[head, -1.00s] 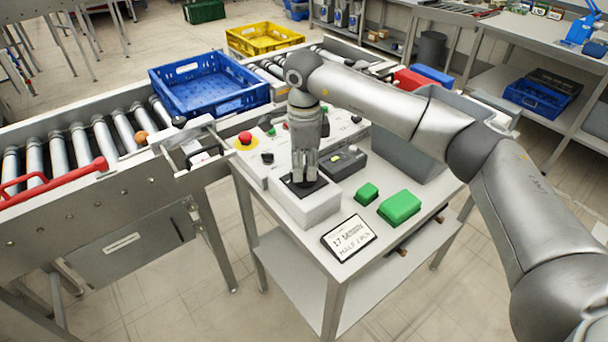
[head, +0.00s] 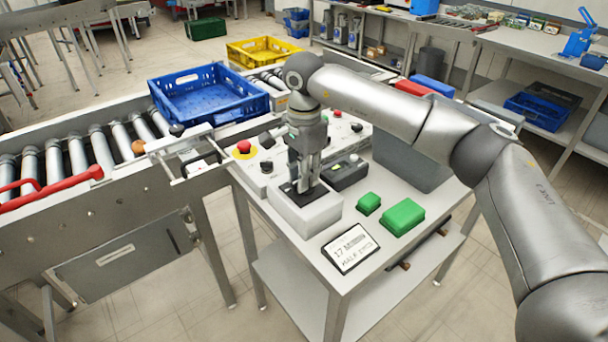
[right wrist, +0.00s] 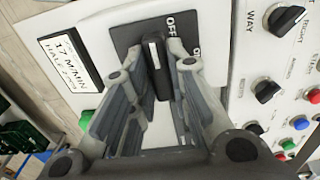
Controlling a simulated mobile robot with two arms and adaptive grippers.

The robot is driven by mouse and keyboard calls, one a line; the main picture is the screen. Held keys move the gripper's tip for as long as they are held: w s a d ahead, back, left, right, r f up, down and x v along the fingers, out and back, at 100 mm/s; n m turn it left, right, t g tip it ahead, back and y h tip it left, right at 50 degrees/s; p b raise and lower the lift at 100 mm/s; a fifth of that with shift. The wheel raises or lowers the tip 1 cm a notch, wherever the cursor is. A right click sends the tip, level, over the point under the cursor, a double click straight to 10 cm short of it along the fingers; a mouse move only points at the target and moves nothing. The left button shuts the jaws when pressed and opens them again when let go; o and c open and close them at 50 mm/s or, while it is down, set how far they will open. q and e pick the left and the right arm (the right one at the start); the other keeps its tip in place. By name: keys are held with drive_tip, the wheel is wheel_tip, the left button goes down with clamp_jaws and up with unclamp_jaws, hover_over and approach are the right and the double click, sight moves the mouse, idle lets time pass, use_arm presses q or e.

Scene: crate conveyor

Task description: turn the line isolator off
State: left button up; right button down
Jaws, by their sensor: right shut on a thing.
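The line isolator (head: 306,217) is a pale box with a black plate on top, at the near left part of the small table. My right gripper (head: 304,185) points down onto it. In the right wrist view its fingers are shut on the black isolator handle (right wrist: 161,66), which has a white mark. The word OFF stands on the black plate (right wrist: 126,36) just beyond the handle. A second label to the right is partly hidden by a finger. My left gripper is not in view.
A control panel (head: 262,180) with a red emergency button (head: 244,147) and knobs lies close behind the isolator. A dark box (head: 345,174), green blocks (head: 402,216) and a speed sign (head: 350,247) stand nearby. The roller conveyor with a blue crate (head: 208,107) runs behind.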

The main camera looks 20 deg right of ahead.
idle(0.3)
drive_tip(key=c, duration=1.4)
unclamp_jaws()
drive_tip(key=shift+r, duration=0.1)
wheel_tip(320, 180, up, 12)
drive_tip(key=shift+f, duration=0.1)
